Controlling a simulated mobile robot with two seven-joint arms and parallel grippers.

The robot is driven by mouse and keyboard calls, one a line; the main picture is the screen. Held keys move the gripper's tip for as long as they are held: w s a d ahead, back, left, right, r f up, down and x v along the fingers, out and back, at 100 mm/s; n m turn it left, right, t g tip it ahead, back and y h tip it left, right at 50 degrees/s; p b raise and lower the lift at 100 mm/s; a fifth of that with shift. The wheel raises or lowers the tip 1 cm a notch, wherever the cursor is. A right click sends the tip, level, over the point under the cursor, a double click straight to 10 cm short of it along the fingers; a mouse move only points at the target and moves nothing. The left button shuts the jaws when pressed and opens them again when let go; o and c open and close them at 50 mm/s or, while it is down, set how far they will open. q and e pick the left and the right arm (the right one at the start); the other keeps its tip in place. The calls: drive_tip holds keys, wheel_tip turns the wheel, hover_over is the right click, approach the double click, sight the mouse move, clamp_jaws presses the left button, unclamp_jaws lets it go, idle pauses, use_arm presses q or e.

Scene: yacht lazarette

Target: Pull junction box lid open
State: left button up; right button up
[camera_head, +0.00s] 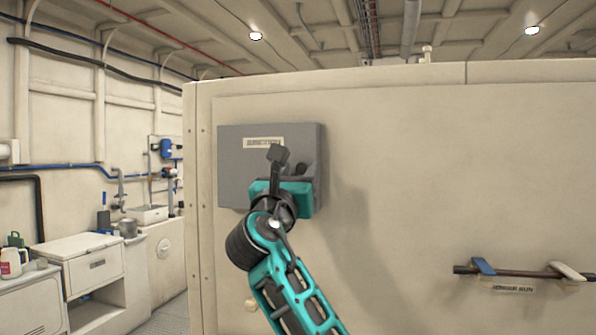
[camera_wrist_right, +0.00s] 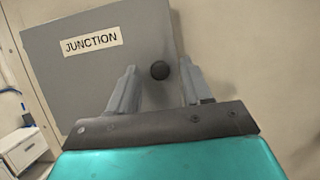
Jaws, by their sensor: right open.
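The grey junction box (camera_head: 236,163) is fixed to a cream panel, its lid flat and closed, with a label near the top. In the right wrist view the lid (camera_wrist_right: 65,80) carries a "JUNCTION" label (camera_wrist_right: 92,42) and a round dark knob (camera_wrist_right: 160,70) near its right edge. My right gripper (camera_head: 292,160) is in front of the lid's right part. In the right wrist view its open fingers (camera_wrist_right: 159,88) stand either side of the knob, with gaps on both sides. Whether the knob lies fully between the fingertips in depth is unclear. In the head view my wrist hides the box's lower right part.
The cream panel (camera_head: 420,180) is bare to the right of the box. A dark rod (camera_head: 520,272) in holders, with a label below, is mounted at the lower right.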

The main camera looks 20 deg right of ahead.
drive_tip(key=shift+w+d+r, duration=0.1)
drive_tip(key=shift+w, duration=0.1)
clamp_jaws()
idle(0.4)
